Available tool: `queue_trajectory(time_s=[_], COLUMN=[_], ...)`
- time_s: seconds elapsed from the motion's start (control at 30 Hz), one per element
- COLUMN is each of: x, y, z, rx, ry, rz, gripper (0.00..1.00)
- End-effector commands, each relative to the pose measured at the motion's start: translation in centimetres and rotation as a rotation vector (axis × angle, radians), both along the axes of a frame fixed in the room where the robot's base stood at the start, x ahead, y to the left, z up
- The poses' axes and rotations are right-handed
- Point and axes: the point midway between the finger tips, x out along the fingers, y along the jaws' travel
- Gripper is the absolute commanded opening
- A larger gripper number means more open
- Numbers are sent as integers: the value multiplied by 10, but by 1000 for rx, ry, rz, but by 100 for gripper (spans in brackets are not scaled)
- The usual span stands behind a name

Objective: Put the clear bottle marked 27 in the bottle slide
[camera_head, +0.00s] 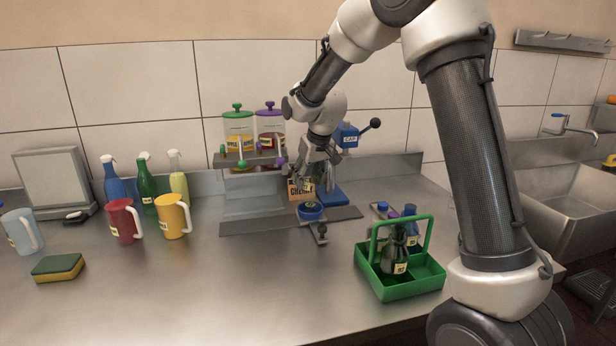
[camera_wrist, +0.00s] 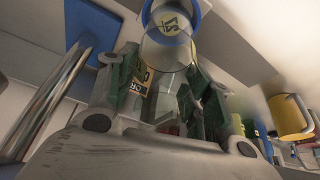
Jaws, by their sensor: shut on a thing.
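The clear bottle (camera_wrist: 168,52) with a yellow label reading 27 is between the fingers of my gripper (camera_wrist: 160,95) in the wrist view, and they are shut on it. A blue ring surrounds its far end there; I cannot tell whether the two touch. In the head view my gripper (camera_head: 315,172) points down just above a round blue holder (camera_head: 311,212) on the grey slide rail (camera_head: 255,226). The bottle is mostly hidden there by my fingers. The orange CHERRY label (camera_head: 299,188) shows behind.
Jars with green and purple lids (camera_head: 238,128) stand behind, with a blue CAP press (camera_head: 346,136) to their right. A green caddy (camera_head: 398,283) with bottles is at front right. Mugs (camera_head: 172,216) and spray bottles (camera_head: 147,186) stand left. The front middle counter is clear.

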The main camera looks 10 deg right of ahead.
Motion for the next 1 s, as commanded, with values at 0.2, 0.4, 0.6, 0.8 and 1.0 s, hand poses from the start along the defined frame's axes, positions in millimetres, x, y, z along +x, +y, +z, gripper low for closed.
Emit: queue_trajectory(time_s=[0.2,0.4,0.6,0.8,1.0], x=[0,0,0,0,0], y=[0,0,0,0,0], z=[0,-8,-16,-17,-20], rx=[0,0,0,0,0], ry=[0,1,0,0,1], rz=[0,0,0,0,0], gripper=[18,18,18,18,18])
